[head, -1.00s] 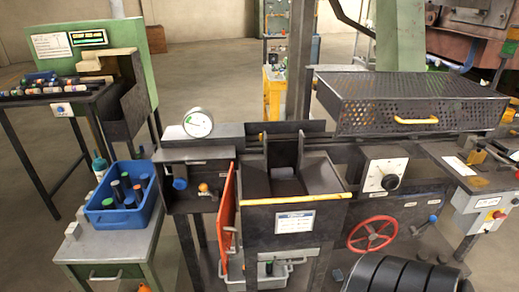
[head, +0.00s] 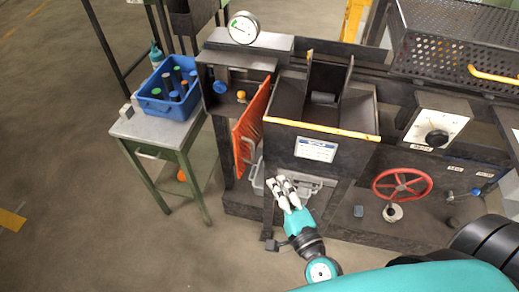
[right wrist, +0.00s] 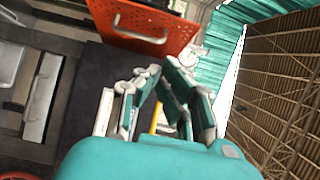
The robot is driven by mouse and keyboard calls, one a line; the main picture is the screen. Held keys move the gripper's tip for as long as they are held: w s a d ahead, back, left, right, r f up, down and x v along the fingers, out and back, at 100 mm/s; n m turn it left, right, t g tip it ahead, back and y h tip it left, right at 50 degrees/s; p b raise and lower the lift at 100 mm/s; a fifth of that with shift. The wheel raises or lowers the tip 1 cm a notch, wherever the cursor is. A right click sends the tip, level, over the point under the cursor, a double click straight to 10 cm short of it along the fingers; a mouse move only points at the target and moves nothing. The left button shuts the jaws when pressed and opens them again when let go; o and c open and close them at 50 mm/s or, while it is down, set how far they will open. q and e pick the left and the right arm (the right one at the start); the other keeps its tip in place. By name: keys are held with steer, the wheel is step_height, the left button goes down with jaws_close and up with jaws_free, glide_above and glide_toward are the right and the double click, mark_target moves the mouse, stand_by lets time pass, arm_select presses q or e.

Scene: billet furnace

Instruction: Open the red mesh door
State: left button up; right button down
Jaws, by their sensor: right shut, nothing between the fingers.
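The red mesh door (head: 252,125) is an orange-red panel left of the dark hopper (head: 318,148). It stands out at an angle from the frame, not flush with it. In the right wrist view the door (right wrist: 160,38) is at the top, with a metal bar handle on its face. My right gripper (head: 279,181) is low in front of the hopper, right of and below the door in the head view. Its fingers (right wrist: 160,72) are shut and empty, below the door in the wrist view; contact with it cannot be told. My left gripper is out of view.
A blue crate (head: 148,106) of bottles stands on a small green table (head: 130,126) at left. A red handwheel (head: 401,185) and a dial box (head: 436,135) are right of the hopper. Floor at lower left is clear.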

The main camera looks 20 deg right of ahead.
steer(key=p, duration=0.3)
glide_toward(241, 140)
steer(key=w+d, duration=0.3)
steer(key=w+a, duration=0.1)
steer(key=w+a+p, duration=0.1)
steer(key=a, duration=0.1)
steer(key=shift+w+a, duration=0.15)
steer(key=shift+a, duration=0.05)
